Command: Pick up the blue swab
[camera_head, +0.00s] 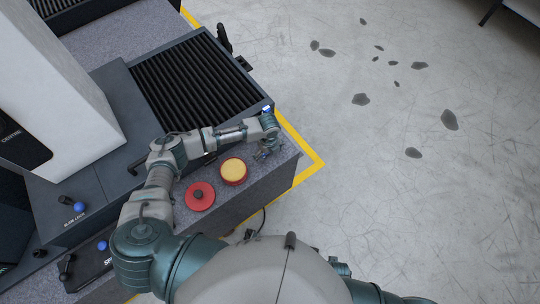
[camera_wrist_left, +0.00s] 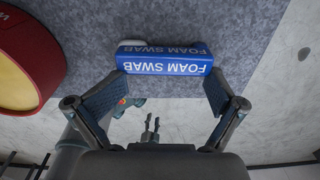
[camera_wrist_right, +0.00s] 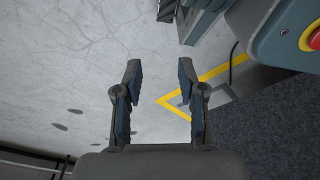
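The blue swab (camera_wrist_left: 165,62) shows in the left wrist view as a blue block lettered "FOAM SWAB" with a pale end, lying on the grey speckled granite surface near its edge. My left gripper (camera_wrist_left: 160,88) is open, with its two fingers to either side of the swab's near part; I cannot tell whether they touch it. In the head view my left gripper (camera_head: 268,152) is over the bed's right end, and the swab is not clearly seen there. My right gripper (camera_wrist_right: 160,72) is open and empty, with floor beyond it in its wrist view.
A red tub with a yellow top (camera_head: 234,170) stands close beside the left gripper. A red round object with a dark knob (camera_head: 200,196) is left of it. Black ribbed bellows (camera_head: 195,78) lie behind my left arm. Yellow floor tape (camera_head: 312,163) borders the bed; the floor beyond has dark blotches.

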